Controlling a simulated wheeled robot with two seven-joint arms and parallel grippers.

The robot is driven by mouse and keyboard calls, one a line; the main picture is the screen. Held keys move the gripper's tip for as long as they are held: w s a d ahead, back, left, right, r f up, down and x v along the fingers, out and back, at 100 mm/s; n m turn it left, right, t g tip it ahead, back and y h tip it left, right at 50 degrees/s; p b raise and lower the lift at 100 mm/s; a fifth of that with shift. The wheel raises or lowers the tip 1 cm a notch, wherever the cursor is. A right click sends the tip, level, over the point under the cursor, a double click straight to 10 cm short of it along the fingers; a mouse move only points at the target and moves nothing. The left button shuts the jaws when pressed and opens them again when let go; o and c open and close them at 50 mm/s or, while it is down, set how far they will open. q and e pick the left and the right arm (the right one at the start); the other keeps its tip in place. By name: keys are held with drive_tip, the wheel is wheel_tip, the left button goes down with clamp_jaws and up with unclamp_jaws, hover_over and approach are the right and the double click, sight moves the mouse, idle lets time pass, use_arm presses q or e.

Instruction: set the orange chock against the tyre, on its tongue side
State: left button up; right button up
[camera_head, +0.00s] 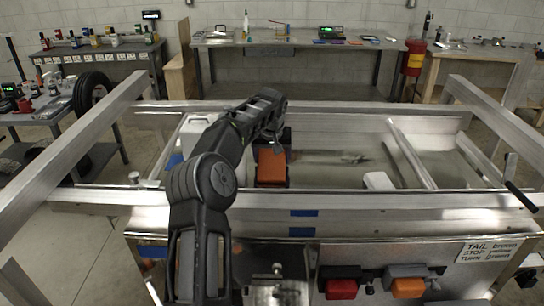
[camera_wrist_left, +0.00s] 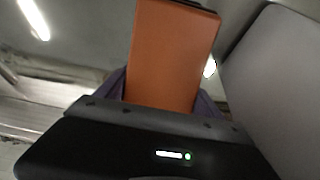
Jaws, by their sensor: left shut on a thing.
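The orange chock (camera_head: 271,168) is in the middle of the head view, inside the aluminium trailer frame. It fills the upper middle of the left wrist view (camera_wrist_left: 172,55). My left gripper (camera_head: 271,146) is shut on it; dark fingers show at both sides of the chock's lower end in the wrist view. The arm hides part of the trailer bed. A black tyre (camera_head: 91,90) shows at the left of the head view, behind the side rail and apart from the chock. I cannot tell whether it is the task's tyre. My right gripper is not in view.
Aluminium side rails (camera_head: 112,110) and a rear crossbar (camera_head: 400,200) surround the chock. A smooth grey surface (camera_wrist_left: 275,85) stands close at right in the wrist view. Red (camera_head: 341,288) and orange (camera_head: 408,287) lamps sit on the near panel. Workbenches (camera_head: 300,43) line the back wall.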

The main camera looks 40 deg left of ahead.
use_arm(q)
drive_tip(key=shift+f, duration=0.1)
drive_tip(key=o, duration=2.1)
drive_tip(key=b+v, duration=0.2)
drive_tip(key=v, duration=1)
drive_tip(key=shift+w, duration=0.1)
